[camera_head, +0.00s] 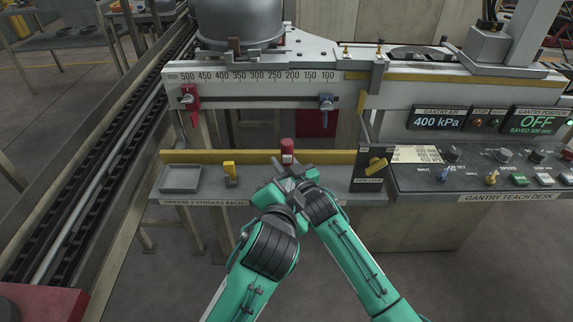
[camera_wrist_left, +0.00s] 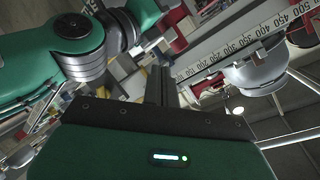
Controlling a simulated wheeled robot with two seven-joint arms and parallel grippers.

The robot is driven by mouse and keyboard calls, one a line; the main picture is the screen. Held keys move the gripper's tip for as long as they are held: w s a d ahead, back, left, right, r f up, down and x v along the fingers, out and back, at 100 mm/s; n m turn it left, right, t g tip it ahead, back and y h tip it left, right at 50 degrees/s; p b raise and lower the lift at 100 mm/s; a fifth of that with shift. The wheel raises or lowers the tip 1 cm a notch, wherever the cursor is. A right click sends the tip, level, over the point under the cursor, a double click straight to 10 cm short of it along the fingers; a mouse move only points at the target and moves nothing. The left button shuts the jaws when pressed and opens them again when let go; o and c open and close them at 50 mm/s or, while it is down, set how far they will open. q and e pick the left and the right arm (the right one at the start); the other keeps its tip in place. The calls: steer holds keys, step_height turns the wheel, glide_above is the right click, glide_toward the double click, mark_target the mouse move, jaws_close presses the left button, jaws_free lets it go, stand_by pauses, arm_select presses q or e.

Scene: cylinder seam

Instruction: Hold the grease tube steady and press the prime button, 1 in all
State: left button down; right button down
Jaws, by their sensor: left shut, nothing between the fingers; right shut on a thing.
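The grease tube (camera_head: 287,151), red with a pale band, stands upright above the front shelf in the head view. My right gripper (camera_head: 294,170) is shut on its lower part, which the fingers hide. My left gripper (camera_head: 281,182) is shut and empty, close below and in front of the tube. I cannot tell whether it touches the tube. Its closed fingers also show in the left wrist view (camera_wrist_left: 161,86). I cannot make out the prime button; the grippers cover the area around the tube's base.
The shelf (camera_head: 185,200) carries a grey tray (camera_head: 181,178) and a yellow-topped part (camera_head: 230,171) left of my grippers. A dark box with a yellow lever (camera_head: 376,167) and the teach desk (camera_head: 480,183) stand to the right. A ruled rail (camera_head: 260,76) runs behind.

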arm_select(q)
steer(key=s+m, duration=0.1)
steer(key=m, duration=0.7)
steer(key=s+m+y, duration=0.1)
steer(key=m, duration=0.7)
steer(key=s+m+y, duration=0.1)
steer(key=m, duration=0.7)
steer(key=shift+s+a+m+t, duration=0.1)
steer(key=shift+s+m+t, duration=0.05)
steer(key=shift+m+t, duration=0.15)
glide_toward(286, 159)
steer(key=x, duration=0.5)
steer(key=shift+f, duration=0.25)
steer(key=shift+w, duration=0.7)
steer(key=shift+w, duration=0.1)
